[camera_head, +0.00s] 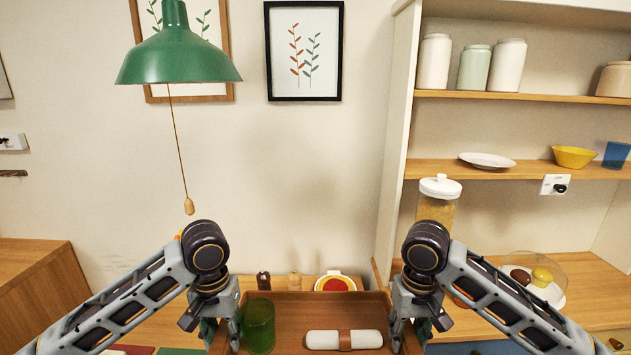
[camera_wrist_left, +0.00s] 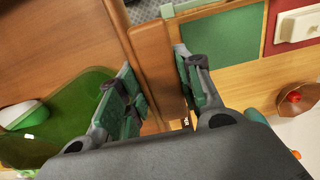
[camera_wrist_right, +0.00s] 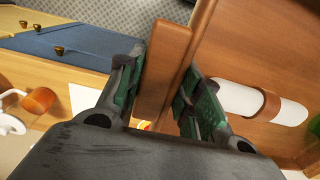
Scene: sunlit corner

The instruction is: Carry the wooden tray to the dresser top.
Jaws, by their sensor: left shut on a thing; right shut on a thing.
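The wooden tray (camera_head: 290,312) is in front of me, low in the head view. It carries a green glass (camera_head: 258,326) at its left and a white roll with a brown band (camera_head: 325,340) at its right. My left gripper (camera_head: 222,325) is shut on the tray's left wall, which shows between the fingers in the left wrist view (camera_wrist_left: 153,62). My right gripper (camera_head: 405,318) is shut on the tray's right wall, seen between the fingers in the right wrist view (camera_wrist_right: 162,72). The tray's near edge is cut off in the head view.
A hutch on the right holds jars, a plate (camera_head: 487,160), a yellow bowl (camera_head: 575,156) and, lower, a lidded jar (camera_head: 437,200) and a glass dome (camera_head: 540,272). A green lamp (camera_head: 178,58) hangs upper left. A wooden cabinet (camera_head: 40,285) stands at left.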

